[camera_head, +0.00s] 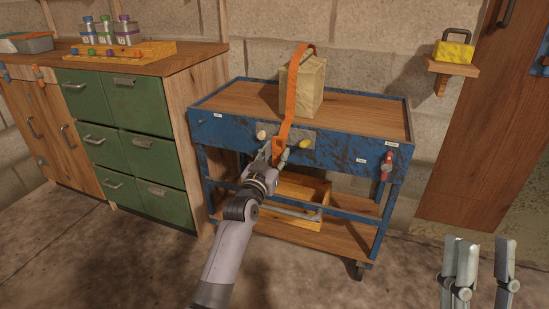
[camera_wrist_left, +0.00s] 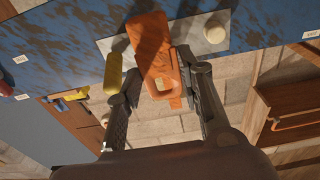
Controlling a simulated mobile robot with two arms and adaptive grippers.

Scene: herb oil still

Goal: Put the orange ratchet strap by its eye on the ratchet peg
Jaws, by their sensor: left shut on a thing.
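The orange ratchet strap (camera_head: 284,120) drapes over a wooden block on the blue cart and hangs down the cart's front. Its end with the eye (camera_wrist_left: 160,88) is between the fingers of my left gripper (camera_head: 279,154), which is shut on it. A cream peg (camera_head: 261,134) and a yellow peg (camera_head: 304,143) stick out of a metal plate on the cart's front. In the left wrist view, the strap end lies between the yellow peg (camera_wrist_left: 113,72) and the cream peg (camera_wrist_left: 217,28). I cannot tell which is the ratchet peg. My right gripper (camera_head: 486,243) is open and empty, low at the right.
The wooden block (camera_head: 306,84) stands on the blue cart (camera_head: 355,114). A red item (camera_head: 387,163) hangs on the cart's right front. A wooden crate (camera_head: 308,190) sits on its lower shelf. Green drawers (camera_head: 112,100) stand left. The floor at the front right is clear.

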